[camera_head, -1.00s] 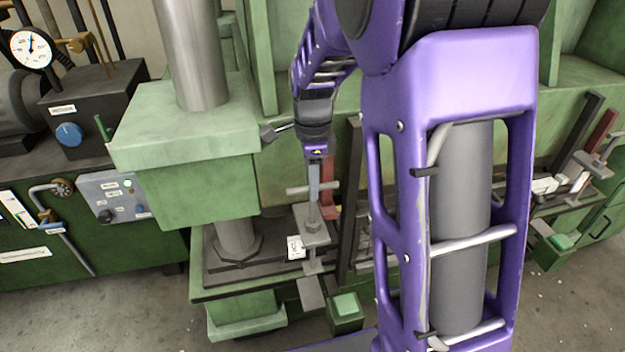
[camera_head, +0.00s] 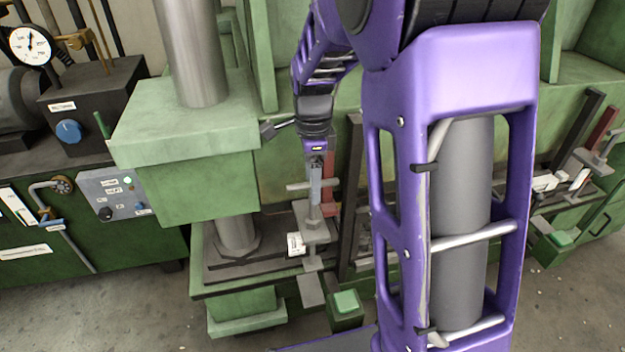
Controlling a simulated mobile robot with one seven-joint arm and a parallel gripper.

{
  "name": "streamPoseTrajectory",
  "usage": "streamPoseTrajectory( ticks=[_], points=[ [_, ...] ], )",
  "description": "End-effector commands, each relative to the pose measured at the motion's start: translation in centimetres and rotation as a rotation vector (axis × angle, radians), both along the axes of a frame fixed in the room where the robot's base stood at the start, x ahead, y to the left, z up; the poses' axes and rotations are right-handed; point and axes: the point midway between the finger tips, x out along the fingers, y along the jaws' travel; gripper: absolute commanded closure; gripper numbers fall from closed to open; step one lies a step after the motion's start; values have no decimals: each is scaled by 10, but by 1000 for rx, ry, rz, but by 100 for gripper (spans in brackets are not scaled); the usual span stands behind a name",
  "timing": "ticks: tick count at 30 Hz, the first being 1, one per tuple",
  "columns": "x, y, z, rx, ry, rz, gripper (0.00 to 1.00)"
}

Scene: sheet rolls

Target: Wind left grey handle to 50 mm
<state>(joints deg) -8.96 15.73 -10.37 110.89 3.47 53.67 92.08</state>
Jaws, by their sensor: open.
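The left grey handle (camera_head: 297,187) is a thin crossbar on an upright spindle, above a grey clamp block (camera_head: 317,232) at the green press. My gripper (camera_head: 314,184) points down right at this handle, with a grey finger in front of the spindle. The gripper is open; part of the handle is hidden behind it, and I cannot tell whether the fingers touch it. A small white label (camera_head: 295,244) sits beside the block; its marks are too small to read.
A green press column (camera_head: 190,185) stands close on the left. Dark upright rails (camera_head: 350,190) and a red bar (camera_head: 330,180) stand just right of the handle. A similar handle (camera_head: 592,158) is at the far right. A green button box (camera_head: 346,305) is below.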

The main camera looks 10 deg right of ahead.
Motion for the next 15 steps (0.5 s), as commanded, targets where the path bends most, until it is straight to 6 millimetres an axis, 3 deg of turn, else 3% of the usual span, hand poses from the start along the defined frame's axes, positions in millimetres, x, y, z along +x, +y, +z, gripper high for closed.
streamPoseTrajectory(
  ticks=[15],
  points=[
    [1,0,59,0,-2,1,25]
  ],
)
